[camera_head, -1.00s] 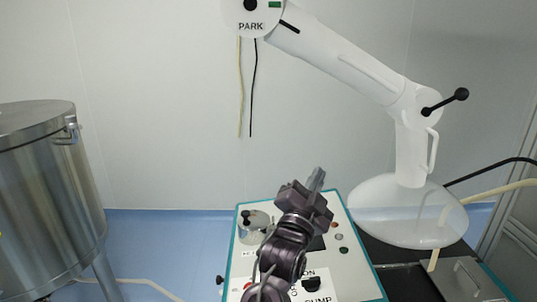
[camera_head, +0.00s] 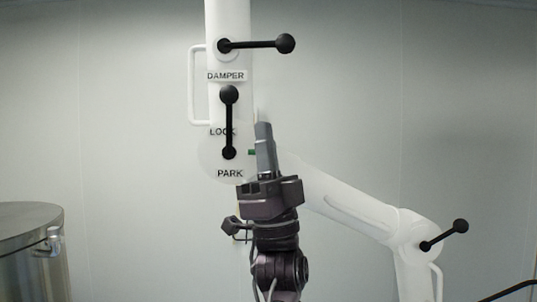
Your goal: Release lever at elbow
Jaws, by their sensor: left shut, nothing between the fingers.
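The elbow joint of the white jointed arm (camera_head: 212,170) carries a black lever (camera_head: 229,125) with a ball knob at its top. The gripper hides part of the elbow's right side. My right gripper is not in view.
Above the elbow, a second black lever (camera_head: 258,44) lies level over the label DAMPER. A white handle (camera_head: 192,88) is left of it. Another black lever (camera_head: 445,236) sits on the lower joint at right. A steel vessel (camera_head: 30,255) stands at lower left.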

